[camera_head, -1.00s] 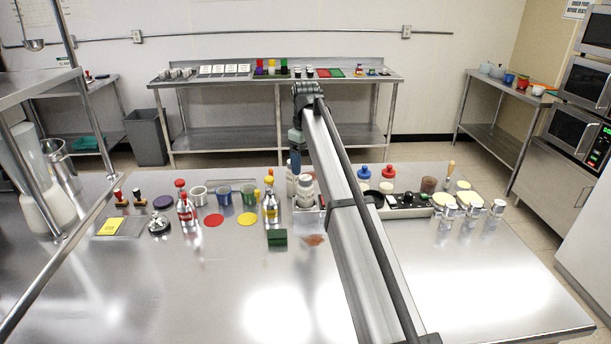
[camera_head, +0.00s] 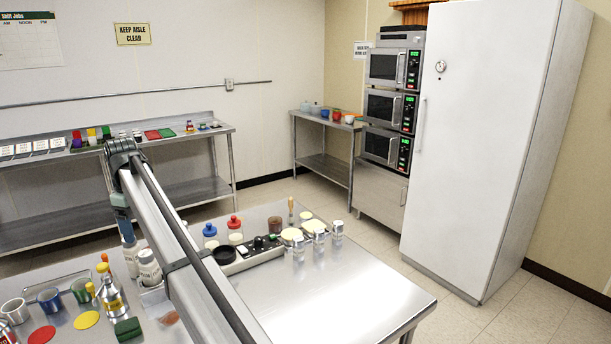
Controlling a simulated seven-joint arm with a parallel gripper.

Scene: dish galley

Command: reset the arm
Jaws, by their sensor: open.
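My arm (camera_head: 185,255) reaches from the bottom of the head view up and away to a dark elbow joint (camera_head: 122,152) over the far side of the steel table. A thinner bluish link (camera_head: 119,195) hangs down from that joint toward white bottles. My gripper's fingers cannot be made out at its lower end. No held object can be seen.
Left of my arm stand metal cups, a yellow-topped bottle (camera_head: 111,296) and a green block (camera_head: 128,329). The table's front right is bare. A tall white cabinet (camera_head: 490,140) stands beyond.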

